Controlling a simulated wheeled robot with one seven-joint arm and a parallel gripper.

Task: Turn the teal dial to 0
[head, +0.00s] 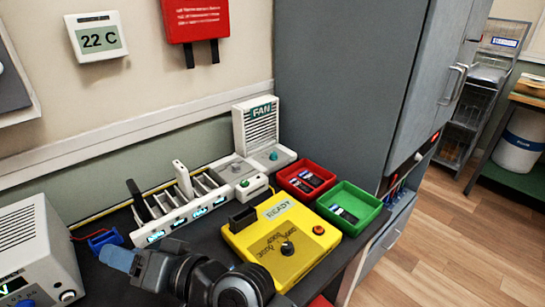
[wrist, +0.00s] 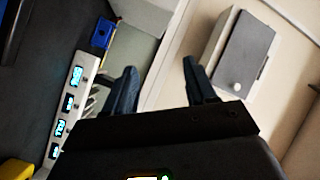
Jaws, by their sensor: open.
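The teal dial (head: 273,156) is a small round knob on the white base in front of the fan unit (head: 262,125), in the head view. Its pointer and any number marks are too small to read. My gripper (wrist: 158,78) is open and empty in the wrist view, its two dark fingers apart. In the head view my arm is low at the front, left of the yellow tester and well away from the dial. The dial does not show in the wrist view.
A white charging rack (head: 185,222) with several slots, a yellow tester (head: 310,246) with a black knob, a red tray (head: 291,190) and a green tray (head: 366,193) crowd the dark bench. A tall grey cabinet (head: 335,80) stands right of the fan.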

